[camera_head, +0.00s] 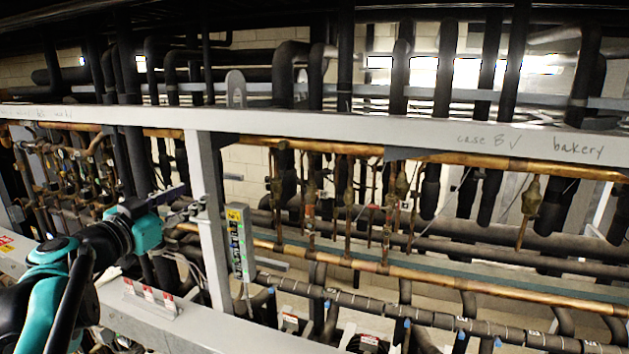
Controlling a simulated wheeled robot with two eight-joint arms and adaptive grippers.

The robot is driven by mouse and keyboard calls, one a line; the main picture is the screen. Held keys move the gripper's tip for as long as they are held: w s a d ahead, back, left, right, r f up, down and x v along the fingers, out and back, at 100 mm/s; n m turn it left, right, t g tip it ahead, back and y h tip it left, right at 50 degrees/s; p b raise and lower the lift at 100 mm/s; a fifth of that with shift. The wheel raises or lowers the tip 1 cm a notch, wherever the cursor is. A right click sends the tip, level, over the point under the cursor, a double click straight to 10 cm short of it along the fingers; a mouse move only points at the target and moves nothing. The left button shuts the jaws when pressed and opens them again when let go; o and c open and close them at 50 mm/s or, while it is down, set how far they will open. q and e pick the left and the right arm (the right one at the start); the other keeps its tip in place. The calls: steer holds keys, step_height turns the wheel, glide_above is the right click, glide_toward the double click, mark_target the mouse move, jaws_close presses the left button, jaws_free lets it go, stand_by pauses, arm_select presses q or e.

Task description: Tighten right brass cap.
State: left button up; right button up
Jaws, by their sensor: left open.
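My left gripper (186,203) is at the end of a teal and black arm coming in from the lower left. Its dark fingers are apart, in front of the grey upright post or just left of it; the exact depth is unclear. I see nothing held between them. Brass-coloured valve bodies hang on thin vertical copper lines: one at the centre (310,190), one right of it (402,186), and one at the far right (531,196). I cannot tell which part is the right brass cap; it is too small or hidden. My right gripper is not in view.
A grey upright post (208,190) joins a white beam (400,133) marked "case 8 V" and "bakery". A long copper pipe (450,157) runs beneath the beam. Black insulated pipes (400,305) cross below. A labelled strip (240,240) stands beside the post. More small pipes crowd the left.

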arm_select(q)
steer(key=s+d+f+n+g+b, duration=0.15)
steer(key=s+d+f+b, duration=0.35)
steer(key=f, duration=0.9)
steer(key=s+d+f+g+b, duration=0.3)
steer(key=f+b, duration=0.5)
steer(key=f, duration=0.6)
steer(key=s+d+f+n+g+b, duration=0.1)
steer(key=s+d+f+g+b, duration=0.4)
steer(key=f, duration=0.9)
steer(key=s+a+f+n+y+b, duration=0.1)
steer(key=f+b, duration=0.4)
steer(key=f, duration=0.5)
steer(key=s+a+f+n+y+b, duration=0.2)
steer(key=s+f+b, duration=0.4)
steer(key=f, duration=0.5)
steer(key=s+a+f+n+y+b, duration=0.1)
steer(key=s+a+f+y+b, duration=0.1)
steer(key=f+b, duration=0.4)
step_height(320, 180, down, 5)
steer(key=shift+s+a+r+y, duration=0.1)
steer(key=shift+s+a+y, duration=0.4)
steer(key=shift+s, duration=0.55)
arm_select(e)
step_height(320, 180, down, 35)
